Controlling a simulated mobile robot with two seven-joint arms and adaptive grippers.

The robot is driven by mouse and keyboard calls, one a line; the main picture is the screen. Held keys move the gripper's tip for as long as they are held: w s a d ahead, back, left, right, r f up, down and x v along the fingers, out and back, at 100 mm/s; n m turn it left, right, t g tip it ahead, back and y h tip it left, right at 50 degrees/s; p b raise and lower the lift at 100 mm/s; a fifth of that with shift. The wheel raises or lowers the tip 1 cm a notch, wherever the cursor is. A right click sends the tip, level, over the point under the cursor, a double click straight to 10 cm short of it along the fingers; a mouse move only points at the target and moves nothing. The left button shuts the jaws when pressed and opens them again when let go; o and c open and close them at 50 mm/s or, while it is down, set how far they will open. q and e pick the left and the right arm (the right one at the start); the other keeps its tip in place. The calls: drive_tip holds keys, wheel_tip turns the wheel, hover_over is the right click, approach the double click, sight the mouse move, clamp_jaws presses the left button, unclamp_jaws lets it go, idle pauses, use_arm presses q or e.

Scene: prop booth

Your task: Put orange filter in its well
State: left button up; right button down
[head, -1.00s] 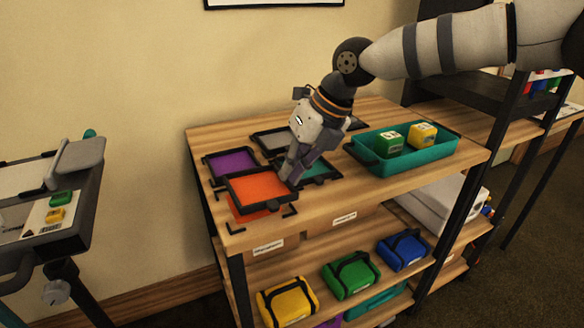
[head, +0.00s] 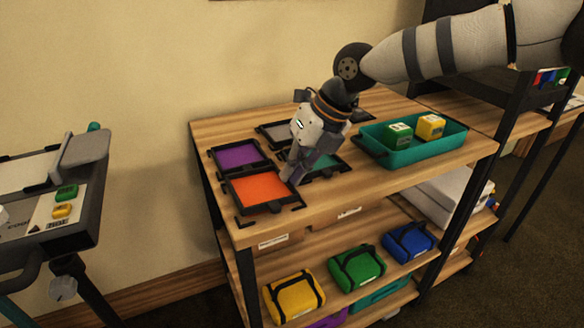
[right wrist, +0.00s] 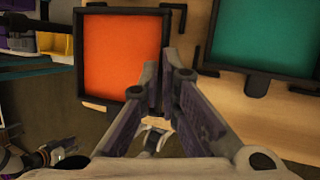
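The orange filter (head: 262,190) is a square orange panel in a black frame at the front left corner of the wooden shelf top. Black corner brackets of its well (head: 243,223) show just outside its front edge. The filter lies low and about level there; I cannot tell if it is fully seated. My right gripper (head: 288,176) has its fingers closed on the filter's right rim. The right wrist view shows the fingertips (right wrist: 159,66) nearly together at the edge of the orange filter (right wrist: 122,55).
A purple filter (head: 238,155) lies behind, a teal filter (head: 328,163) to the right, and a grey one (head: 275,134) at the back. A teal tray (head: 455,143) with green and yellow cubes stands right. Colored bags (head: 357,268) lie on the lower shelf.

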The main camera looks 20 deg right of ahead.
drive_tip(key=shift+f, duration=0.5)
drive_tip(key=c, duration=1.7)
unclamp_jaws()
drive_tip(key=v, duration=1.2)
